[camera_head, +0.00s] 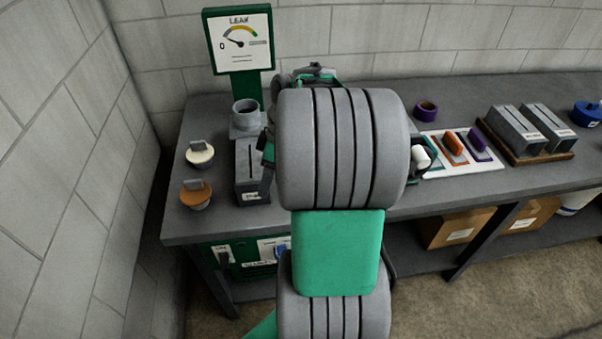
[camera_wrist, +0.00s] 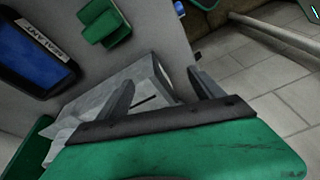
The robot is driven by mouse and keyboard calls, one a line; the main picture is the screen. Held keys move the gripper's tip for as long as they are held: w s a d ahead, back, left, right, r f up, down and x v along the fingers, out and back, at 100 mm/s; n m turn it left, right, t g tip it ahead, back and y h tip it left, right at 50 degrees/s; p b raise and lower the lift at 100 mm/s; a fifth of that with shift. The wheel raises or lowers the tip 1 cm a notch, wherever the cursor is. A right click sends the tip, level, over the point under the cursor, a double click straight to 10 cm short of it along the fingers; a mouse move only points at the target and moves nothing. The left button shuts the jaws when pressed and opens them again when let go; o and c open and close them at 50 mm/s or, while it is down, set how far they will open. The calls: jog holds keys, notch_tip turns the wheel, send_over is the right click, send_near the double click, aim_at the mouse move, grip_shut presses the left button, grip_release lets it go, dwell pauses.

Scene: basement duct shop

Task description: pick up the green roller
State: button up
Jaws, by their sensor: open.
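In the head view, a green item with a white cylinder (camera_head: 420,157) shows just right of my arm, at the left end of a white card; it may be the green roller, but my arm hides part of it. In the wrist view, a small green block-shaped item (camera_wrist: 105,22) lies on the grey surface at the upper left; I cannot tell if it is the same one. My gripper (camera_wrist: 163,92) is open, its two dark fingers apart, with a pale grey slotted metal piece (camera_wrist: 140,88) behind and between them. In the head view my arm hides most of the gripper.
The grey bench (camera_head: 225,225) holds a slotted grey box (camera_head: 252,175), capped jars at left, a purple ring (camera_head: 426,109), orange (camera_head: 454,144) and purple (camera_head: 477,140) tools, and grey ducts (camera_head: 518,130). A leak gauge (camera_head: 239,40) stands behind. Walls close the back and left.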

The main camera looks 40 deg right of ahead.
jog(key=s+d+n, duration=0.1)
jog(key=d, duration=0.2)
jog(key=s+d+f+n+p, duration=0.1)
jog(key=d, duration=0.3)
jog(key=s+d+n+y, duration=0.1)
jog(key=d, duration=0.3)
jog(key=shift+s+f, duration=0.15)
jog(key=shift+f, duration=0.1)
jog(key=shift+f+t, duration=0.3)
jog(key=shift+f, duration=0.05)
jog(key=x, duration=0.2)
jog(key=p+x, duration=0.1)
jog(key=x, duration=0.1)
jog(key=p+x, duration=0.1)
jog(key=x, duration=0.1)
jog(key=shift+w+a, duration=0.3)
jog(key=shift+a, duration=0.05)
jog(key=shift+f, duration=0.45)
jog(key=shift+c, duration=0.6)
jog(key=shift+w, duration=0.1)
jog(key=c, duration=1.4)
jog(key=shift+r, duration=0.15)
